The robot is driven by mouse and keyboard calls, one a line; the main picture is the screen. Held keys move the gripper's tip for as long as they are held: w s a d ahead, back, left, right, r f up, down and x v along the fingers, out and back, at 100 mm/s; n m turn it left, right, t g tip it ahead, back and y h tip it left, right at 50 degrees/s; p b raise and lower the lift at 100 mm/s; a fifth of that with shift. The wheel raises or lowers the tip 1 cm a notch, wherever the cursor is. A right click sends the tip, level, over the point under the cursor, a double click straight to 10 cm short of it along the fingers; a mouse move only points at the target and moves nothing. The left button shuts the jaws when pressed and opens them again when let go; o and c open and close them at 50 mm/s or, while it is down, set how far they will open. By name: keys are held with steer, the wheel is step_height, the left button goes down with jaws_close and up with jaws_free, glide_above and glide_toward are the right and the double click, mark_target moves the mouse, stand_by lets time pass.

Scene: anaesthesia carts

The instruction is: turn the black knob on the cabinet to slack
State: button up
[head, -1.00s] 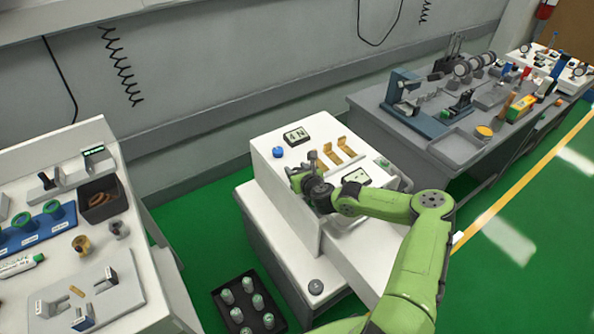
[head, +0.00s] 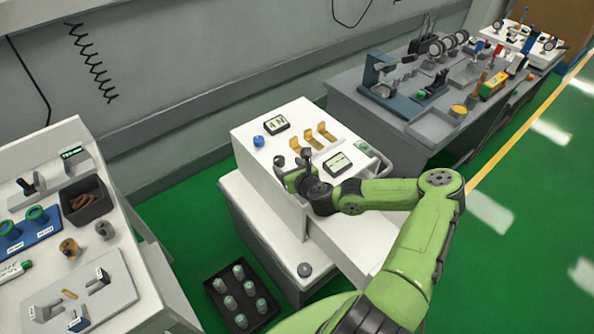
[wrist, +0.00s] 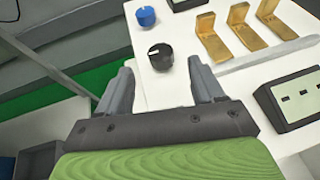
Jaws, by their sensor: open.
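The black knob (wrist: 160,56) stands on the white cabinet top, near its left edge in the wrist view. A pale mark shows on its upper face. My gripper (wrist: 160,63) is open, with one finger to each side of the knob in the picture. The fingertips appear short of it, with no contact visible. In the head view my gripper (head: 292,158) is over the left part of the white cabinet (head: 262,176). I cannot make out the knob clearly there, among the dark fingers.
A blue knob (head: 258,141), a display (head: 276,123), several brass brackets (head: 312,140) and a second display (head: 337,165) share the cabinet top. A black tray of vials (head: 240,295) is on the floor. Crowded benches stand left and right.

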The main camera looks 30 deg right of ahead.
steer(key=v, duration=0.7)
steer(key=shift+s+r, duration=0.1)
steer(key=shift+s, duration=0.15)
steer(key=s+a+r+n+g+y+p, duration=0.1)
steer(key=s+a+r+n+g+y, duration=0.15)
steer(key=a+n, duration=0.45)
steer(key=s+a+r+n+g+y+p, duration=0.1)
steer(key=s+a+n+g, duration=0.2)
steer(key=n, duration=0.9)
steer(key=s+a+r+n+g+h+p, duration=0.2)
steer(key=s+r+n+h, duration=0.1)
steer(key=s+r+n, duration=1.4)
steer(key=v, duration=0.8)
steer(key=shift+w+p, duration=0.15)
steer(key=shift+p, duration=0.25)
